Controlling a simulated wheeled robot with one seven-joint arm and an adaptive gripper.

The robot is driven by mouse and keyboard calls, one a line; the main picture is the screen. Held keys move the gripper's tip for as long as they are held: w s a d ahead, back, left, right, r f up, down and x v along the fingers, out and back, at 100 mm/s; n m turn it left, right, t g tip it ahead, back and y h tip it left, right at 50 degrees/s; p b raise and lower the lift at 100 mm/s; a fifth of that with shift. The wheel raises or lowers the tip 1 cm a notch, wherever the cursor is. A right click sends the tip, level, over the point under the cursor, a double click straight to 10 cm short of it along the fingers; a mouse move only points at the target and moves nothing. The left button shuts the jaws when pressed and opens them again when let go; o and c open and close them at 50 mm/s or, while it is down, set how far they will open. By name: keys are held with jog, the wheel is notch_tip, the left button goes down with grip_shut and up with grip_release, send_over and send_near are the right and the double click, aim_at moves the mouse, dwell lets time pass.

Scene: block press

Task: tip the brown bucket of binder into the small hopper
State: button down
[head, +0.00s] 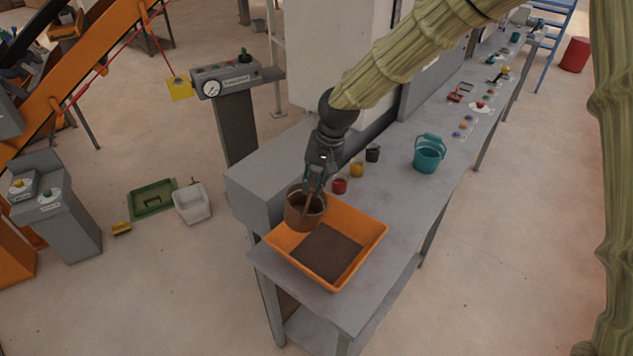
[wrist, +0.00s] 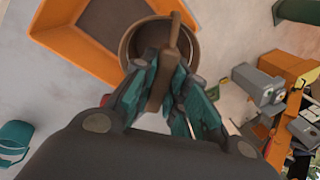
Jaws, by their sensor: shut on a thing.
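The brown bucket (head: 303,214) hangs roughly upright over the back-left part of an orange tray (head: 374,246). My gripper (head: 316,182) is shut on the bucket's handle. In the wrist view my fingers (wrist: 166,82) close on the handle, and the brown bucket (wrist: 127,45) shows its open mouth. How much binder it holds I cannot tell. The orange tray, also in the wrist view (wrist: 62,45), has a brown bottom or fill. I cannot pick out the small hopper for certain in either view.
Red (head: 340,187), yellow (head: 357,170) and dark (head: 373,154) cups stand behind the tray on the grey bench (head: 395,200). A teal bucket (head: 429,158) stands further along. A gauge panel (head: 224,80) is at the left. A white bin (head: 192,206) sits on the floor.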

jog(key=shift+a+r+h, duration=0.2)
jog(key=shift+a+h, duration=0.25)
jog(key=shift+h, duration=0.15)
jog(key=shift+a+r+h, duration=0.2)
jog(key=shift+a+h, duration=0.2)
jog(key=shift+h, duration=0.2)
